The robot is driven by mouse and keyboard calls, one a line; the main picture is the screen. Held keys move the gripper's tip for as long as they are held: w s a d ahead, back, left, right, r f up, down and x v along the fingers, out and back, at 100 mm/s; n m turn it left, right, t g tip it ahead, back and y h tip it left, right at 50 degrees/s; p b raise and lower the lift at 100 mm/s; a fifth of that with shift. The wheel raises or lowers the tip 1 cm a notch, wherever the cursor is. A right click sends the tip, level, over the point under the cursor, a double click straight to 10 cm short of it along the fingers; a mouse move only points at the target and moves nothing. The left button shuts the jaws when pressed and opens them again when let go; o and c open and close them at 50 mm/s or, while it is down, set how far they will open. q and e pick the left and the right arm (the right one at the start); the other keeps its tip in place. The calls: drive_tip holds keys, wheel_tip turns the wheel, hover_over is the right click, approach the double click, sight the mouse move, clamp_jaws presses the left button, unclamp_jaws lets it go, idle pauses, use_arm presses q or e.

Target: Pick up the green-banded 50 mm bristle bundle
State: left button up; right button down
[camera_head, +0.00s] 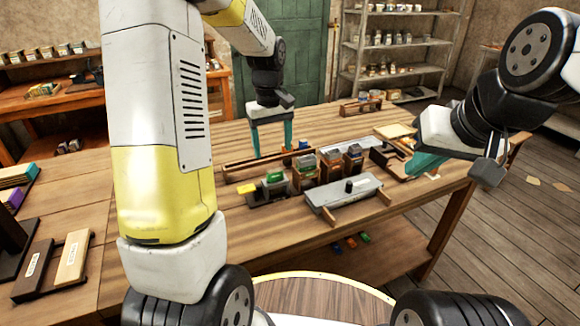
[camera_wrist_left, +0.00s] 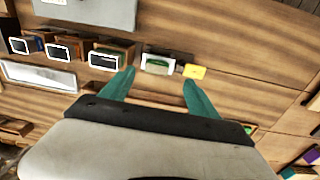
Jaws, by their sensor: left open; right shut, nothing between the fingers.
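A green-topped piece (camera_head: 274,177) sits in a dark holder at the left end of a row of labelled boxes; I cannot make out bristles. It also shows in the left wrist view as a green piece (camera_wrist_left: 158,62), just beyond and between the fingertips. My left gripper (camera_head: 272,150) is open and empty, pointing down over the table behind the row. Its fingers also show in the left wrist view (camera_wrist_left: 157,84), apart from the green piece. My right gripper (camera_head: 424,166) is shut and empty over the table's right side.
Labelled boxes (camera_head: 303,177) stand right of the green piece, with a yellow card (camera_head: 246,188) on its left. A grey press plate (camera_head: 343,194) lies in front. Small coloured blocks (camera_head: 351,242) lie on the lower shelf. The tabletop (camera_head: 262,228) at front left is clear.

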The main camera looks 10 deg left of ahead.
sight(275, 170)
use_arm(q)
drive_tip(key=f, duration=0.1)
drive_tip(key=w+f, duration=0.1)
drive_tip(key=f, duration=0.1)
drive_tip(key=shift+w+d+f+g, duration=0.2)
drive_tip(key=shift+w+g, duration=0.1)
drive_tip(key=shift+w, duration=0.1)
drive_tip(key=f, duration=0.6)
drive_tip(key=shift+a+f, duration=0.25)
drive_tip(key=shift+f, duration=0.15)
drive_tip(key=shift+c, duration=0.2)
clamp_jaws()
drive_tip(key=shift+r, duration=0.15)
